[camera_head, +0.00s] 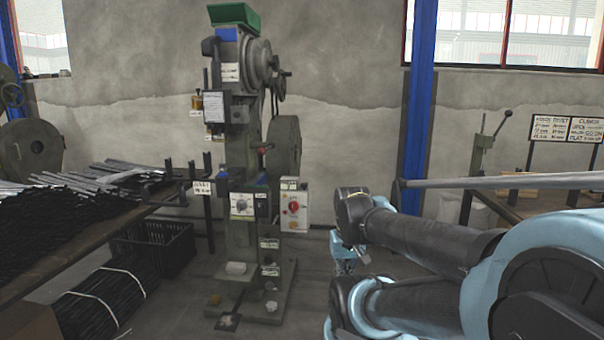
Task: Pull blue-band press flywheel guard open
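The blue-band press (240,150) stands upright left of centre, a tall grey-green machine with a green hopper (234,17) on top. A blue band (227,34) shows just under the hopper. A round grey disc (286,147) sits at its right side at mid height, and a smaller wheel (263,62) sits higher up. I cannot tell which round part is the flywheel guard, or whether it is open. My gripper (345,266) hangs low under my arm's wrist, right of the press and apart from it. Its fingers are small and partly hidden.
A table (60,255) with bundles of dark rods stands at left, with a black crate (155,245) beside it. A blue post (417,110) rises behind my arm. A bench with a lever tool (484,145) and signs (565,129) is at right. Some floor is clear before the press.

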